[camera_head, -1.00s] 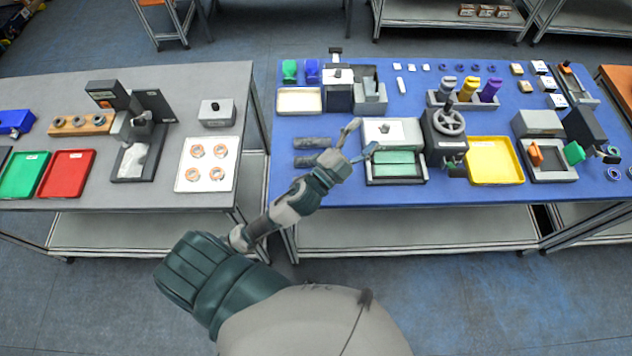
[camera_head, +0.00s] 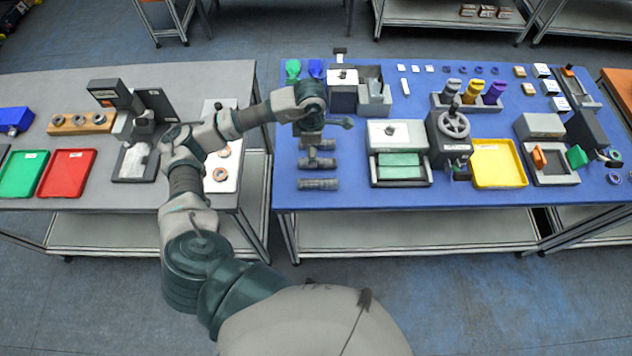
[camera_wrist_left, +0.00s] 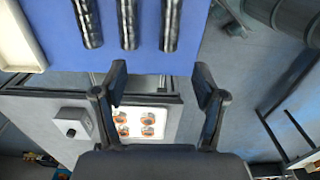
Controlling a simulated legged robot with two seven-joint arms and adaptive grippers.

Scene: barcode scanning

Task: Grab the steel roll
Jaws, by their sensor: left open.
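Three dark grey steel rolls lie side by side on the left part of the blue table: the back roll (camera_head: 318,144), the middle roll (camera_head: 317,162) and the front roll (camera_head: 318,184). In the left wrist view they show along the top edge as a left roll (camera_wrist_left: 88,22), a middle roll (camera_wrist_left: 128,22) and a right roll (camera_wrist_left: 171,25). My left gripper (camera_wrist_left: 161,80) is open, with nothing between its fingers. In the head view my left gripper (camera_head: 325,124) is over the blue table by the back roll, partly hidden by its own wrist. My right gripper is not in view.
A grey box with a green-lined tray (camera_head: 400,167) stands right of the rolls. Behind my wrist are a dark box (camera_head: 342,94) and a grey bin (camera_head: 375,97). The grey table (camera_head: 70,85) is to the left, across a gap. The blue surface in front of the rolls is clear.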

